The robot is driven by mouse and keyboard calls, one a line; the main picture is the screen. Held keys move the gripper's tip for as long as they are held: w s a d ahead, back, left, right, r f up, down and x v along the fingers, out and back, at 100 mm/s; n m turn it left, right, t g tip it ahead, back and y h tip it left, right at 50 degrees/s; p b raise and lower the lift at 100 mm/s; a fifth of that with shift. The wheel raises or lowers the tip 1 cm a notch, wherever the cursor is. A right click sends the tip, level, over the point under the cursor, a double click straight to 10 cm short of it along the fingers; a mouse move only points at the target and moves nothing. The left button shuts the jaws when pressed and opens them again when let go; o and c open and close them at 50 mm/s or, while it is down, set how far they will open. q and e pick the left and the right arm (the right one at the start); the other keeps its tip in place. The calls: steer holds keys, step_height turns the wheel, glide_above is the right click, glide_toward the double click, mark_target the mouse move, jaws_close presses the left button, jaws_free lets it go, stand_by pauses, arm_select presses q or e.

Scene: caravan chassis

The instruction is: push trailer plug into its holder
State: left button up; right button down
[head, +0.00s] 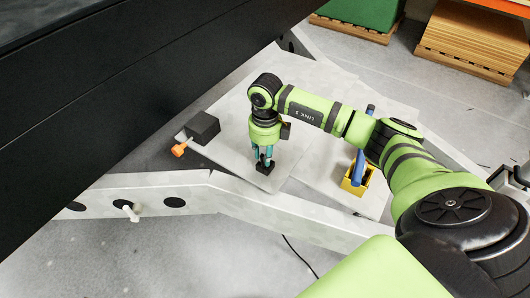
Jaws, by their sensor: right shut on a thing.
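My right gripper (265,158) reaches down from above, its teal fingers shut on a small black piece (265,170), which looks like the trailer plug. The piece is at or just above a light grey panel; I cannot tell whether it touches. A black box (203,127) with an orange knob-like part (181,148) is left of the gripper, apart from it. I cannot make out for certain which thing is the plug holder. My left gripper is not in view.
A pale chassis beam (270,208) with dark oval holes and a white peg (131,211) runs across the front. A yellow bin (357,181) with a blue-handled tool (358,166) stands right of the gripper. A dark caravan body fills the left. A thin black cable (298,254) hangs below the beam.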

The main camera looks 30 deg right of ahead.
steer(key=shift+f+b, duration=0.85)
steer(key=shift+f, duration=0.2)
steer(key=c, duration=0.9)
jaws_free()
step_height(320, 180, up, 12)
